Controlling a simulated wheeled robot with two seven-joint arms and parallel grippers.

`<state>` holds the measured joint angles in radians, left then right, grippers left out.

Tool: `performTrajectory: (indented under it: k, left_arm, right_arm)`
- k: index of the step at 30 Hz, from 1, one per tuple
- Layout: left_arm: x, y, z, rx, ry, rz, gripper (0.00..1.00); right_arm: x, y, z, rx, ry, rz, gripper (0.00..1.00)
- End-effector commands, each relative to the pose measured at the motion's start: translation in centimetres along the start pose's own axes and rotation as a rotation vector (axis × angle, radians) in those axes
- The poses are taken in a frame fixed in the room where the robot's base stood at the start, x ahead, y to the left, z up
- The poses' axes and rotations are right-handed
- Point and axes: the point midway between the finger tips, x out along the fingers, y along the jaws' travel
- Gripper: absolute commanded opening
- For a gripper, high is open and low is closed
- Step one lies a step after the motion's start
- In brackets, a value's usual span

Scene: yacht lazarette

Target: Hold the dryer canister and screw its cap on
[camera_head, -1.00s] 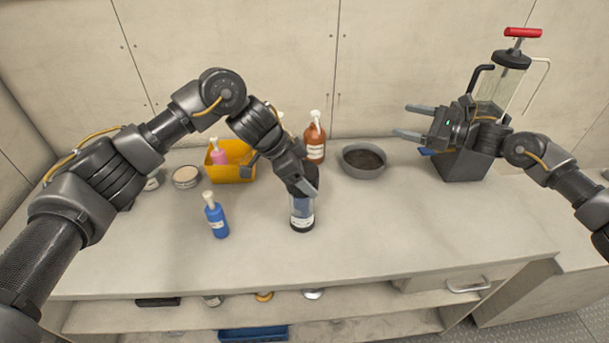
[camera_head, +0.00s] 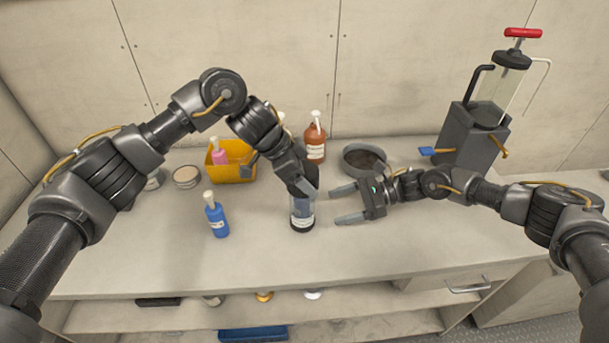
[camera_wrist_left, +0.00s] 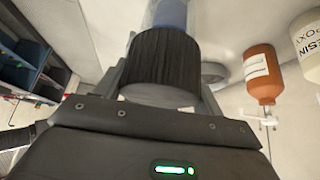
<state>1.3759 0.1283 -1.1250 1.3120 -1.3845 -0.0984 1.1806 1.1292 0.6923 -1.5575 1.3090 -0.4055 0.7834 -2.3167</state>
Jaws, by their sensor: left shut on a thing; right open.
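The dryer canister (camera_head: 301,213), clear with blue contents, a white label and a dark base, stands upright on the counter; its clear body also shows in the left wrist view (camera_wrist_left: 171,14). My left gripper (camera_head: 304,186) is above it, pointing down. In the left wrist view it is shut on the black ribbed cap (camera_wrist_left: 165,62), which lines up with the canister's top. I cannot tell how far the cap is threaded. My right gripper (camera_head: 338,204) is open and empty, its fingers pointing left, just right of the canister and apart from it.
A blue pump bottle (camera_head: 216,216) stands left of the canister. A yellow bin (camera_head: 235,172), a brown bottle (camera_head: 315,148) and a grey bowl (camera_head: 351,161) are behind. A grey box (camera_head: 468,143) with a red-handled pump stands at right. The front counter is clear.

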Motion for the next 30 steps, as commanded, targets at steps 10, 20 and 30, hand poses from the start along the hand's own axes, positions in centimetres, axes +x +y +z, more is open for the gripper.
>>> performTrajectory:
  k: [10,20,30]
  left_arm:
    - [0.0,0.0,0.0,0.000,0.000,0.000,0.47]
    - [0.0,0.0,0.0,0.000,0.000,0.000,0.47]
    - [0.0,0.0,0.0,0.000,0.000,0.000,0.47]
  right_arm:
    - [4.2,0.0,0.1,-0.001,-0.002,0.001,0.76]
    - [8.4,0.0,0.1,0.000,-0.002,0.000,0.76]
    - [9.8,0.0,0.0,0.000,-0.001,-0.002,0.76]
